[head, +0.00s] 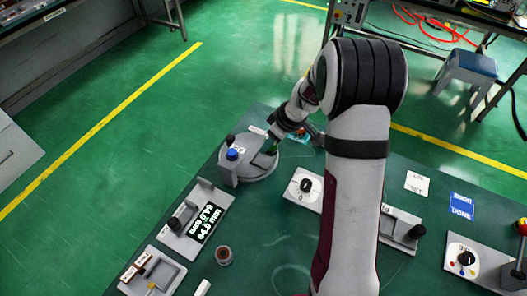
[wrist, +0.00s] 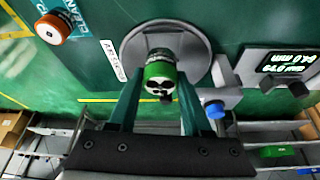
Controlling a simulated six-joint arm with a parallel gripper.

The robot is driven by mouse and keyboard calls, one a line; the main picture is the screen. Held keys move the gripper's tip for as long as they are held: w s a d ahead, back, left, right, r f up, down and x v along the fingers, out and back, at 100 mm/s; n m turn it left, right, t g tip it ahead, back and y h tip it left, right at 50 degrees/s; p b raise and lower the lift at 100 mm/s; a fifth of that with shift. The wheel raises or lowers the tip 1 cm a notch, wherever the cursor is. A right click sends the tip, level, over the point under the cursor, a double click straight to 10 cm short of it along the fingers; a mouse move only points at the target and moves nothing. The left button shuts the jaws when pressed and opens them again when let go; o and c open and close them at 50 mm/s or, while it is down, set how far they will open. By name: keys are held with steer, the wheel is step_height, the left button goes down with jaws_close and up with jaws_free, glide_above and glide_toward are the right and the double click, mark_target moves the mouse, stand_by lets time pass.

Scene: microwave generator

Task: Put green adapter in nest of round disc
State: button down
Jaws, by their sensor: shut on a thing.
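The round disc (head: 262,170) is a flat grey plate on a fixture at the far left of the bench. In the wrist view the disc (wrist: 201,58) lies behind the adapter, and its upper part is visible. The green adapter (wrist: 158,72) has a green body, a metallic part beyond it and dark holes in its near face. My gripper (wrist: 160,88) is shut on it, with one teal finger on each side. In the head view my gripper (head: 270,145) is over the disc's upper right part. The nest is hidden, and I cannot tell whether the adapter touches the disc.
A blue knob (head: 232,154) stands at the disc's left edge. A lit display (head: 203,223) reading 64.0 mm and a copper-coloured cylinder (head: 223,255) are nearer. A white panel with a black knob (head: 305,186) is to the right. An orange-ended cylinder (wrist: 52,28) shows in the wrist view.

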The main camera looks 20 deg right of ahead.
steer(key=shift+w+a+f, duration=0.65)
steer(key=shift+a+f, duration=0.2)
steer(key=shift+f, duration=1.8)
steer(key=shift+c, duration=1.7)
jaws_free()
steer(key=shift+f, duration=0.1)
